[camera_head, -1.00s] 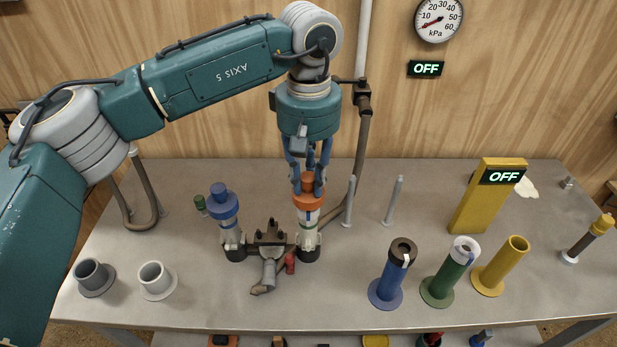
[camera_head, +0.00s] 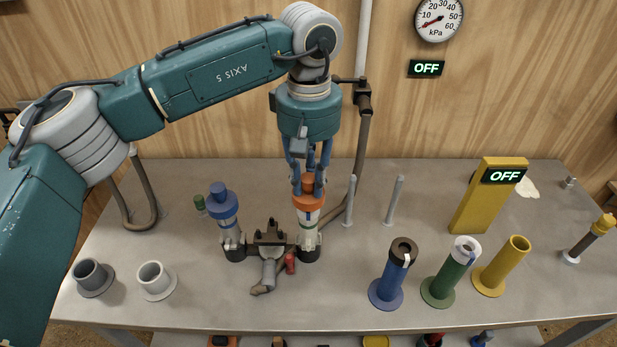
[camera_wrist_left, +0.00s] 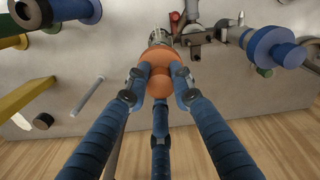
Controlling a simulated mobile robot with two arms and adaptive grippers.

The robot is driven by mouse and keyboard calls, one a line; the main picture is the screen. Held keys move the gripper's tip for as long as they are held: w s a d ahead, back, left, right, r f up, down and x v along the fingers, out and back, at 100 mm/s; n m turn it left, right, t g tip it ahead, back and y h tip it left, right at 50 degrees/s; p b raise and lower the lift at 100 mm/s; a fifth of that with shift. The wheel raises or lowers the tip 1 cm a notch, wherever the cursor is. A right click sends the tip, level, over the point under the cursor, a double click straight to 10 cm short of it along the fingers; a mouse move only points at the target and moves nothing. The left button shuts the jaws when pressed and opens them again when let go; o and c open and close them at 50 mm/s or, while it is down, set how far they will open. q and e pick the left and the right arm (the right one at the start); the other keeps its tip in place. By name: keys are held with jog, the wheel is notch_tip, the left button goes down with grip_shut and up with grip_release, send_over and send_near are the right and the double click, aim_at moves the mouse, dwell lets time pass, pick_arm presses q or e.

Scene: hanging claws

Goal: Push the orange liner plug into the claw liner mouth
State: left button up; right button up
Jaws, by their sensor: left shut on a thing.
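The orange liner plug (camera_head: 308,201) sits at the top of the right-hand white claw (camera_head: 308,226), which stands upright in a dark base on the table. My left gripper (camera_head: 309,184) is above it, pointing down, with its blue fingers shut around the plug's knob. In the left wrist view, the fingers (camera_wrist_left: 161,88) close around the orange plug (camera_wrist_left: 158,57). The plug's flange covers the claw's mouth, so how deep it sits is hidden. My right gripper is not in view.
A second claw with a blue plug (camera_head: 220,203) stands just left. A bracket with a red piece (camera_head: 290,263) lies between them. Two grey pegs (camera_head: 394,200) stand to the right.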

pick_arm(q)
jog(key=shift+f+b, duration=0.85)
jog(key=shift+f, duration=0.4)
jog(key=o, duration=1.1)
jog(key=shift+o, duration=0.2)
